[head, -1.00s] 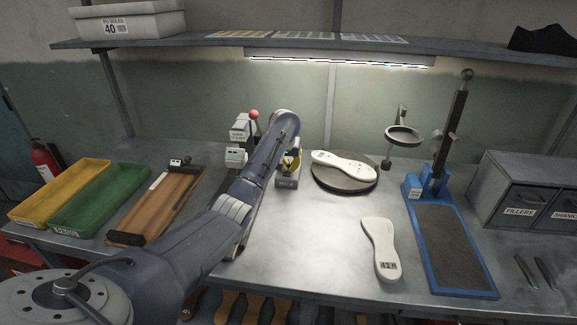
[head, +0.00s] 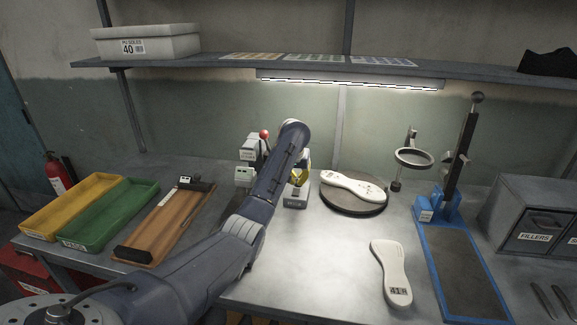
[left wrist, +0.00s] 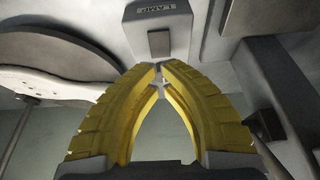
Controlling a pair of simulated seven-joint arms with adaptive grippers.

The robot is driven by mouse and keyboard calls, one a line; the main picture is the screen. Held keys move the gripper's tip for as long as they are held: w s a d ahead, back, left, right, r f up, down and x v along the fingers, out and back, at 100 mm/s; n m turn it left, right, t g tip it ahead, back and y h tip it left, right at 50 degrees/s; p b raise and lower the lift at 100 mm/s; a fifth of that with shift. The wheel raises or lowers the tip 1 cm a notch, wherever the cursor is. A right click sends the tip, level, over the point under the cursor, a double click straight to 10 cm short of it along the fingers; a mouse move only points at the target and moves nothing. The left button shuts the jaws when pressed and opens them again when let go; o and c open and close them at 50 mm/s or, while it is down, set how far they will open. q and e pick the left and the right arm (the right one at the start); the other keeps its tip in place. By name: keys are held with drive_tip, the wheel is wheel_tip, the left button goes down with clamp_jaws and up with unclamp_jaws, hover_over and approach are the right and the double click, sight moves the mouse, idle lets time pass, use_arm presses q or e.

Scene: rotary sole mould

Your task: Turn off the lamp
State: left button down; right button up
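The strip lamp (head: 350,83) under the shelf is lit in the head view. A small grey switch box (head: 295,202) stands on the bench, left of the round turntable. In the left wrist view, a plate marked LAMP (left wrist: 156,9) sits above a dark switch piece (left wrist: 159,43). My left gripper (head: 299,175) is at the box in the head view, partly hidden by my arm. In the left wrist view its yellow fingers (left wrist: 160,69) have their tips together just short of the switch, with nothing between them; contact cannot be told. My right gripper is out of view.
A white sole (head: 352,186) lies on the turntable (head: 353,205). A red-knobbed lever (head: 264,134) stands left of my gripper, a ring stand (head: 414,158) and blue press (head: 450,260) to the right. Another sole (head: 391,272) lies on the clear front bench.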

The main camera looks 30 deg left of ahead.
sight(298, 188)
use_arm(q)
drive_tip(key=v, duration=1)
drive_tip(key=shift+r, duration=0.1)
drive_tip(key=shift+w+d+r, duration=0.1)
drive_tip(key=shift+w+r, duration=0.05)
drive_tip(key=shift+w, duration=0.35)
idle(0.4)
drive_tip(key=x, duration=1.2)
drive_tip(key=shift+s+f, duration=0.15)
drive_tip(key=shift+f, duration=0.9)
